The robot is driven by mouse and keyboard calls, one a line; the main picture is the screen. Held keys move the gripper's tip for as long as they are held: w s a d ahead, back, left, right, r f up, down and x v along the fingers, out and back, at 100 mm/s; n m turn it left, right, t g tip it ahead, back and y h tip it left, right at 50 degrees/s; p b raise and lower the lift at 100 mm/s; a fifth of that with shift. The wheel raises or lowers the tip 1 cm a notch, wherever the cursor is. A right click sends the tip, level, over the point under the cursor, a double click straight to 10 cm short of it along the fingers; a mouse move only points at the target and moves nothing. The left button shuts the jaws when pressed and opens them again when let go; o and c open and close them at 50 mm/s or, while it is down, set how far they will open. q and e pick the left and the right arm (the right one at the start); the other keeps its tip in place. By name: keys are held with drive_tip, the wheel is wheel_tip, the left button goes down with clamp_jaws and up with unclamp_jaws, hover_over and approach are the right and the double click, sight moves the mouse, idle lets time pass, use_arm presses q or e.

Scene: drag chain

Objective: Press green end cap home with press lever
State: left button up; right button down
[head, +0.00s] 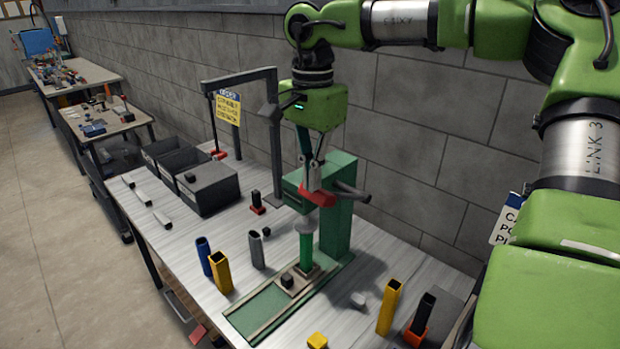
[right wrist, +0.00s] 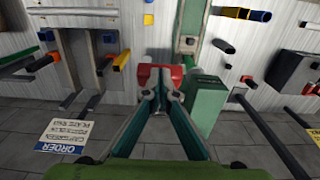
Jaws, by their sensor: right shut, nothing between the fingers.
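The green press (head: 340,205) stands on the bench by the wall; its body also shows in the right wrist view (right wrist: 207,105). Its grey ram head (head: 305,227) is over an upright green piece (head: 306,252) in the base. I cannot tell the end cap apart from this piece. A dark bar (head: 352,190) sticks out near the press top, probably the lever. My right gripper (head: 318,197) is shut and empty in front of the upper press. Red shows at its fingertips (right wrist: 155,72); whether it touches the lever is unclear. My left gripper is out of view.
A small black block (head: 287,281) sits on the green press base. Blue, yellow and grey upright tubes (head: 219,272) stand to its left, with a yellow tube (head: 389,306) at right. Dark bins (head: 208,188) and a frame with a yellow sign (head: 228,112) stand behind.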

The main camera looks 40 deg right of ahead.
wheel_tip(320, 180, up, 8)
drive_tip(key=p, duration=0.6)
idle(0.5)
